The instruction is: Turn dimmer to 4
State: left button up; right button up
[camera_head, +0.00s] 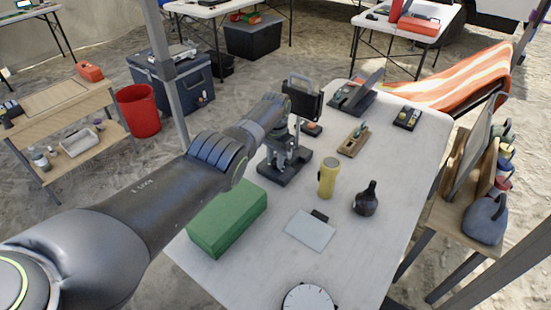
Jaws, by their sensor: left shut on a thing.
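My left arm reaches in from the left across the white table (400,190). My left gripper (290,155) points down at a dark-based device (272,172) on the table's left side. It is shut on a part of this device; the held part is small and mostly hidden by the fingers. A dark upright panel with a grey handle (303,96) shows just behind the gripper; I cannot tell if it belongs to the device. No dimmer scale or number is readable there. A white round dial with marks (309,299) is cut off by the bottom edge. My right gripper is out of view.
A green block (228,216) lies in front of the device. A yellow cylinder (327,177), a dark bottle (367,200) and a grey plate (311,230) stand or lie to its right. A wooden tray (353,141) is farther back. The table's right side has free room.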

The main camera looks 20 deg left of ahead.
pick_arm(q)
jog(key=m, duration=0.4)
jog(key=shift+m, duration=0.3)
jog(key=m, duration=0.4)
jog(key=shift+m, duration=0.4)
jog(key=o, duration=1)
jog(key=shift+r, duration=0.1)
